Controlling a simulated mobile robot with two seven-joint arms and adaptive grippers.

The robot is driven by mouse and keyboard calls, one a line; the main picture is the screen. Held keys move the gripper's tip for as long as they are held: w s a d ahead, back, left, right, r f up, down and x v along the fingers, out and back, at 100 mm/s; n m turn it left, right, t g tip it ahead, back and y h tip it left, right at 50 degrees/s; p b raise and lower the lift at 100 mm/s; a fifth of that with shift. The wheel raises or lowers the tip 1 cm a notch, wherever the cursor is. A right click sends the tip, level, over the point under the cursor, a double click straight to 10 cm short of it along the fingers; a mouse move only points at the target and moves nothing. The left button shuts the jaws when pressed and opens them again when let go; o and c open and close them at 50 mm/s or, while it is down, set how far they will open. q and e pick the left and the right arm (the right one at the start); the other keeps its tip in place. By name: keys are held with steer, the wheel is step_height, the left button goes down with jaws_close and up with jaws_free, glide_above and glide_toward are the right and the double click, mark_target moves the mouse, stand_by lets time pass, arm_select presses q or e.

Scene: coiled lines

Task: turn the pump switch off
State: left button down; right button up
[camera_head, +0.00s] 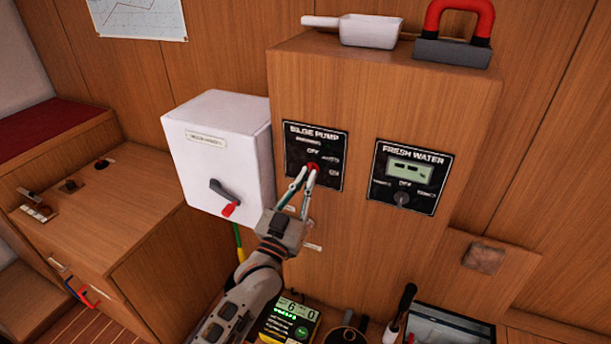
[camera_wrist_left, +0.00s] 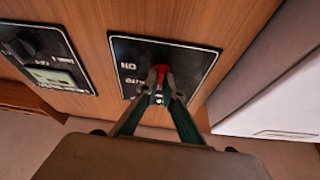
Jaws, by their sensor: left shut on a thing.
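The bilge pump panel (camera_head: 329,143) is a black plate on the front of the wooden cabinet, with printed positions including OFF, AUTO and ON. Its red switch knob (camera_head: 313,168) sits between the fingertips of my left gripper (camera_head: 303,177). In the left wrist view the fingers (camera_wrist_left: 158,82) close around the red knob (camera_wrist_left: 160,70) on the black panel (camera_wrist_left: 128,62). The fingers hide most of the knob, so I cannot tell which position it points to. My right gripper is not in view.
A white box (camera_head: 222,155) with a red-tipped lever (camera_head: 226,198) is mounted left of the panel. The fresh water panel (camera_head: 408,178) is to the right. A white scoop (camera_head: 357,30) and a red-handled block (camera_head: 455,40) stand on the cabinet top. A green-lit meter (camera_head: 290,318) is below.

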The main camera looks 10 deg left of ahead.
arm_select(q)
steer(key=shift+f+n+y, duration=0.1)
steer(key=shift+n+y, duration=0.3)
steer(key=shift+n, duration=0.3)
steer(key=c, duration=2.2)
jaws_free()
steer(key=v, duration=1.2)
steer(key=shift+f, duration=0.1)
